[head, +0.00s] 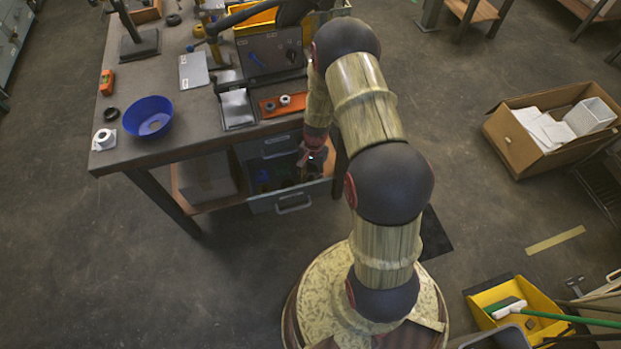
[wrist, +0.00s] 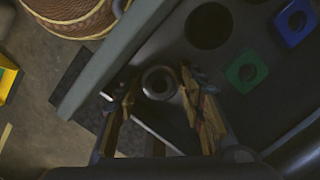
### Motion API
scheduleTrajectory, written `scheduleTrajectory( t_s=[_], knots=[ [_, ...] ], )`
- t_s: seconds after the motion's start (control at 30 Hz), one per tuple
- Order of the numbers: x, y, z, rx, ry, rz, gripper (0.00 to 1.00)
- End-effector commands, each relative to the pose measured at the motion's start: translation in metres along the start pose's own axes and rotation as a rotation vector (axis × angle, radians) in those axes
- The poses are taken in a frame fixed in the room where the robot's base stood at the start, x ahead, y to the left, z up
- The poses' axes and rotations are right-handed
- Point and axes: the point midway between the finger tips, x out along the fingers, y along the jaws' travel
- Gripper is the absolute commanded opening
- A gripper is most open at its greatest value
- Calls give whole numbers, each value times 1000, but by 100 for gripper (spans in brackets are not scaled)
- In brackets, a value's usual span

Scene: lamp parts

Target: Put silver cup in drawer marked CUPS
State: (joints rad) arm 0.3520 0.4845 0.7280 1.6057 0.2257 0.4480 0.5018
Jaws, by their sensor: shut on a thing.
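An open grey drawer (head: 262,204) juts out under the workbench; I cannot read a label on it. Its grey rim (wrist: 108,58) runs diagonally through the wrist view. My gripper (head: 312,160) points down over the right part of this drawer, partly hidden by my arm. In the wrist view my gripper (wrist: 158,90) has a finger on each side of a small round metallic thing, the silver cup (wrist: 158,76), seen from above with its dark opening. The gripper is shut on it. I cannot tell whether the cup touches the drawer floor.
In the drawer lie a green square piece (wrist: 246,70), a blue square piece (wrist: 296,20) and a dark round thing (wrist: 208,26). The workbench (head: 190,128) above holds a blue bowl (head: 148,117) and an orange tray (head: 283,104). A cardboard box (head: 520,142) stands right.

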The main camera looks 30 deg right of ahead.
Motion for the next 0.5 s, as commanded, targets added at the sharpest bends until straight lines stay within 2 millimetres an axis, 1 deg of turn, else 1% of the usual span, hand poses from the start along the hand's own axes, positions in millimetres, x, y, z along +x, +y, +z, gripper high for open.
scheduleTrajectory(
  t_s=[0.1,0.23,0.27,0.37,0.5],
  knots=[
    [-1,0,0,0,0,0,10],
    [3,0,0,0,0,0,10],
    [2,0,0,0,0,0,41],
    [2,0,0,0,0,0,46],
    [2,0,0,0,0,0,47]
  ],
)
